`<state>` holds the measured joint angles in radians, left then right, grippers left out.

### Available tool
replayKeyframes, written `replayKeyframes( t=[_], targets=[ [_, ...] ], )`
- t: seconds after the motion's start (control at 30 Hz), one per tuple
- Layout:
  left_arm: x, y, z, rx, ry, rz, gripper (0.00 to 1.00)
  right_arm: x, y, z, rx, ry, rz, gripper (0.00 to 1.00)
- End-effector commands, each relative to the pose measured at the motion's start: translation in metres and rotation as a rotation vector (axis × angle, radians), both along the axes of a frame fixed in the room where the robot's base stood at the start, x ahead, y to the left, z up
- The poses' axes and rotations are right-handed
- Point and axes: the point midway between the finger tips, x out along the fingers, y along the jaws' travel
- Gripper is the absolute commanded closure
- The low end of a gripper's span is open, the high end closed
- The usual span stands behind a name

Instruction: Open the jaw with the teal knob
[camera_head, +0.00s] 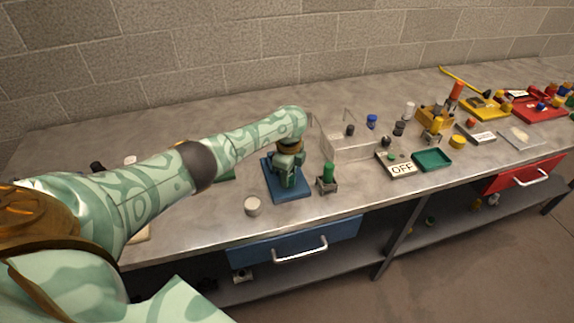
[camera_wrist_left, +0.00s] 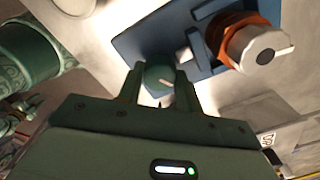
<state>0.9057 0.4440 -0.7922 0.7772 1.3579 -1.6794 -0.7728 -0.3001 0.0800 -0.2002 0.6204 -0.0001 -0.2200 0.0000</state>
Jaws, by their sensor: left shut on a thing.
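The jaw fixture has a flat blue base (camera_head: 300,192) on the bench, and my left gripper (camera_head: 286,170) is over it in the head view, hiding most of what stands on the base. In the left wrist view the blue base (camera_wrist_left: 133,42) carries a round teal knob (camera_wrist_left: 158,78). The two fingers of my left gripper (camera_wrist_left: 159,84) are on either side of the knob and shut on it. An orange ring around a grey cylinder (camera_wrist_left: 258,46) sits on the fixture to the right. The jaw's opening cannot be made out. My right gripper is not in view.
A green cylinder (camera_head: 328,172) in a small grey holder stands just right of the base. A white round piece (camera_head: 252,206) lies in front. A clear box (camera_head: 350,148), an OFF sign block (camera_head: 401,168) and a green tray (camera_head: 432,160) are further right.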

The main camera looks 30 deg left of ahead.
Motion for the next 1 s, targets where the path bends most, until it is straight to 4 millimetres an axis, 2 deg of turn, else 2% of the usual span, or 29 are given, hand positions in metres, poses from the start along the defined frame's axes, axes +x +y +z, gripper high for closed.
replayKeyframes(
  t=[0.03,0.1,0.4,0.7,1.0],
  targets=[
    [-0.001,-0.002,0.004,-0.003,0.004,0.044,0.88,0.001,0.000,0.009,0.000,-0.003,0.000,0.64],
    [-0.001,-0.002,0.003,-0.004,0.002,0.111,0.88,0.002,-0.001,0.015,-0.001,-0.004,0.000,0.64],
    [-0.001,-0.003,0.001,-0.003,0.003,0.395,0.88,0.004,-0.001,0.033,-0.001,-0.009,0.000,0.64],
    [-0.001,-0.003,0.000,-0.003,0.002,0.648,0.88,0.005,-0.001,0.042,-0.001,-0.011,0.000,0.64],
    [-0.001,-0.002,-0.001,-0.002,0.002,0.813,0.88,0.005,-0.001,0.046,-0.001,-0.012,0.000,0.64]
  ],
)
